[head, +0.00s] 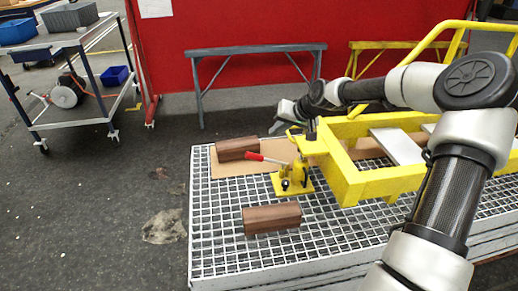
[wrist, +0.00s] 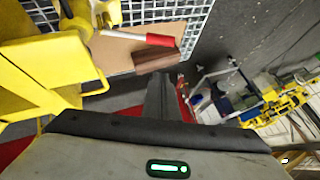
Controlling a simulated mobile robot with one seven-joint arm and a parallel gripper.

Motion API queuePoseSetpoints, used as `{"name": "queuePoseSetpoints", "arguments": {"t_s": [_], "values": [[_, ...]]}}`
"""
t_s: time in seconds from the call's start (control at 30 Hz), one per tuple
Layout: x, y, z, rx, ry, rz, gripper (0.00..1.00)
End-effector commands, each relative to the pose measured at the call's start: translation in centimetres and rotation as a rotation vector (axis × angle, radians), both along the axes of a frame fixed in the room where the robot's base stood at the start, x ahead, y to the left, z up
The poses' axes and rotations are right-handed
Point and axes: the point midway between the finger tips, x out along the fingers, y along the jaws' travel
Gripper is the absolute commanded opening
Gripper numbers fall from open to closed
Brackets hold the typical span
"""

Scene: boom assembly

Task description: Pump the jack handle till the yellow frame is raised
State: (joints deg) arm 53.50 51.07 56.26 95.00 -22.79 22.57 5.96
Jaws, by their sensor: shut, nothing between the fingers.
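The yellow frame (head: 372,186) rests over the grated platform at the right. A small yellow jack (head: 293,180) stands upright on the grating at the frame's left end. Its red-gripped jack handle (head: 266,158) points left and slightly up. In the wrist view the handle (wrist: 150,39) crosses above a brown block, and the yellow frame (wrist: 45,65) fills the left. My gripper (wrist: 158,85) is shut and empty, apart from the handle. In the head view my wrist is behind and above the jack, and my fingers are not clearly visible.
Brown blocks lie behind the jack (head: 237,149) and in front of it (head: 272,218). The grated platform (head: 225,255) is bare at front left. A grey trestle (head: 255,50) stands behind before a red wall. A trolley (head: 75,118) stands on the left floor.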

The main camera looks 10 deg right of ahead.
Motion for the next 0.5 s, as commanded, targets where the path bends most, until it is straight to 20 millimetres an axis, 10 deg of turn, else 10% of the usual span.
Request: {"name": "queuePoseSetpoints", "arguments": {"t_s": [0.5], "values": [[2.5, 1.7, -3.8, 0.002, 0.003, 0.002, 0.0]]}}
